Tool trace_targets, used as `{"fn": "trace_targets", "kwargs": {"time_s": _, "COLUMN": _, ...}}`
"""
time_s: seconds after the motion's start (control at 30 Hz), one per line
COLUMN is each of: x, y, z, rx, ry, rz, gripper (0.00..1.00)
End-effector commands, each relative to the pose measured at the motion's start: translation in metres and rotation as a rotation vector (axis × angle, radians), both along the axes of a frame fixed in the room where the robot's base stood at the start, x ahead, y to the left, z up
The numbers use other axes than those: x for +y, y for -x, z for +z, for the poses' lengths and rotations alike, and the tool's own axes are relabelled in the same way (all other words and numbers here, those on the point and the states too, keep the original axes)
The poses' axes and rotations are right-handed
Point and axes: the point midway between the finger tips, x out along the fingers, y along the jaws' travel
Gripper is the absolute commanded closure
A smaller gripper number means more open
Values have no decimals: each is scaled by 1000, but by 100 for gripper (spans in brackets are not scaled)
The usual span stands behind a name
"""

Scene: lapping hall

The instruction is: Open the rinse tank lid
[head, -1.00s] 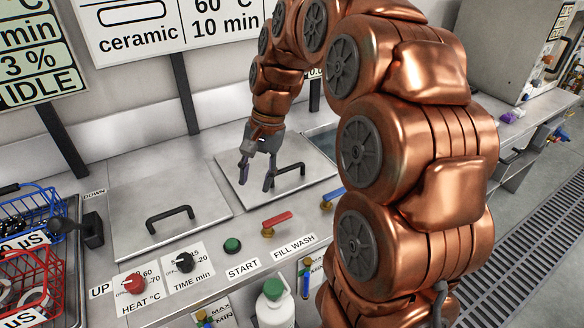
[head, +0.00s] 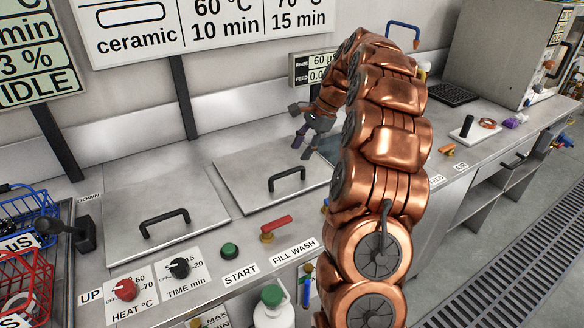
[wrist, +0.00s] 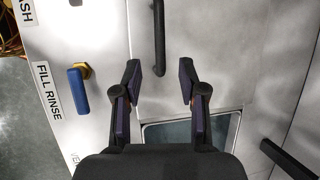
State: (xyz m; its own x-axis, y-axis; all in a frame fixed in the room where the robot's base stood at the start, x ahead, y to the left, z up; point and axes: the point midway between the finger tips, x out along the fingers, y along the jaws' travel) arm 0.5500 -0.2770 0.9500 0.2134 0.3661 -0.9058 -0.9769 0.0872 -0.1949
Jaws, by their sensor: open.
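My gripper (head: 303,146) is open and empty above the metal counter, by the back right of the middle lid (head: 245,170). That lid lies flat, with a black bar handle (head: 287,179) in front of the fingers. The wrist view shows both fingers apart (wrist: 160,82), with a lid handle (wrist: 160,35) beyond the tips, not gripped. Next to this lid, an uncovered opening (wrist: 185,131) shows a dark bluish inside, largely behind my gripper. Another black handle (wrist: 288,160) shows at the lower right, on a slanted metal panel. I cannot tell for certain whether that panel is the rinse tank lid.
A closed left lid (head: 120,190) has its own handle. A blue valve lever (wrist: 78,90) sits by the FILL RINSE label (wrist: 47,88); a red lever (head: 275,224) is on the front strip. A readout box (head: 312,66) stands behind. Blue and red baskets are at left.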

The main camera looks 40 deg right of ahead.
Motion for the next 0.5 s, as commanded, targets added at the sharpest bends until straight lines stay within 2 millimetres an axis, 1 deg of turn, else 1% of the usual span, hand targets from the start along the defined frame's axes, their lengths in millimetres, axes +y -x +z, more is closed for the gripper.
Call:
{"fn": "trace_targets", "kwargs": {"time_s": 0.23, "x": 10, "y": -4, "z": -19, "rx": 2, "ry": -2, "rz": 2, "gripper": 59}}
{"fn": "trace_targets", "kwargs": {"time_s": 0.5, "x": 23, "y": -13, "z": -54, "rx": 2, "ry": 1, "rz": 4, "gripper": 59}}
